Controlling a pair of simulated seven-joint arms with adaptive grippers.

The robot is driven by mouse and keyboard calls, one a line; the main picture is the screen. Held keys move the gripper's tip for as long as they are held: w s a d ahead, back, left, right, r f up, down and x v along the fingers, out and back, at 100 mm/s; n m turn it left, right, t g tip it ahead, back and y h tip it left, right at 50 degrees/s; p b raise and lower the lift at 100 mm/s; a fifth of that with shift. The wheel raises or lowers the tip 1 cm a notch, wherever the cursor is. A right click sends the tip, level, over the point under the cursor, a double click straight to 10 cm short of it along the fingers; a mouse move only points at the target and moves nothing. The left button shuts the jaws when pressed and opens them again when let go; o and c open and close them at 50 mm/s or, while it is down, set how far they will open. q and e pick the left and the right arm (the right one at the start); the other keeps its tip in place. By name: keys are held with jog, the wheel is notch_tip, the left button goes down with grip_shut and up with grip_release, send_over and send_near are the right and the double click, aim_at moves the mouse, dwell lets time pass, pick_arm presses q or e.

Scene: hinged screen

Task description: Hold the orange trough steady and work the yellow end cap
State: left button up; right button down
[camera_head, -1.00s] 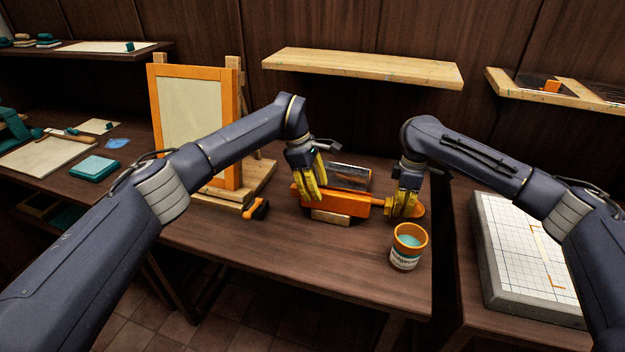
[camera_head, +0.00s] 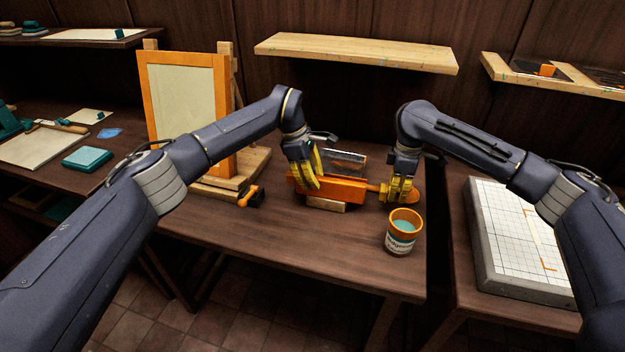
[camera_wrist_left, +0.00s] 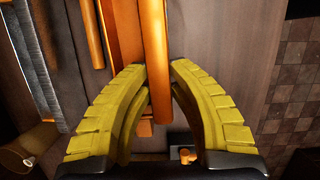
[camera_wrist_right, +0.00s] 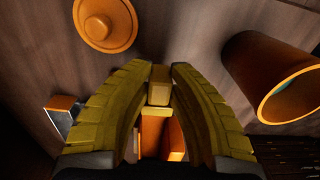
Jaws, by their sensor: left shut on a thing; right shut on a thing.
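The orange trough (camera_head: 346,188) lies on the middle table, its long side across the head view. My left gripper (camera_head: 312,186) is shut on its long orange edge, which shows between the fingers in the left wrist view (camera_wrist_left: 154,45). My right gripper (camera_head: 398,197) is at the trough's right end. In the right wrist view its fingertips are shut on a small yellow block, the end cap (camera_wrist_right: 159,86), with orange trough parts below it. In the head view the fingers hide the cap.
An open orange-rimmed pot (camera_head: 402,238) stands just in front of my right gripper. A round orange lid-like piece (camera_wrist_right: 105,22) lies close by. An orange-framed screen (camera_head: 185,105) stands at left, with an orange-and-black clamp (camera_head: 251,196) near its base. The table's front is clear.

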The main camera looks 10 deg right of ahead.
aim_at(386, 188)
pick_arm(q)
grip_shut()
jog(key=shift+f, duration=0.15)
dwell(1.2)
pick_arm(e)
jog(key=shift+a, duration=0.1)
jog(key=shift+w+a, duration=0.3)
jog(key=shift+a, duration=0.4)
jog(key=shift+w+a, duration=0.25)
jog(key=shift+a, duration=0.45)
jog(key=shift+w+a, duration=0.25)
jog(key=shift+a, duration=0.35)
jog(key=shift+w+a, duration=0.2)
jog(key=shift+a, duration=0.35)
dwell(0.8)
jog(key=c, duration=1.2)
grip_release()
jog(key=shift+c, duration=0.2)
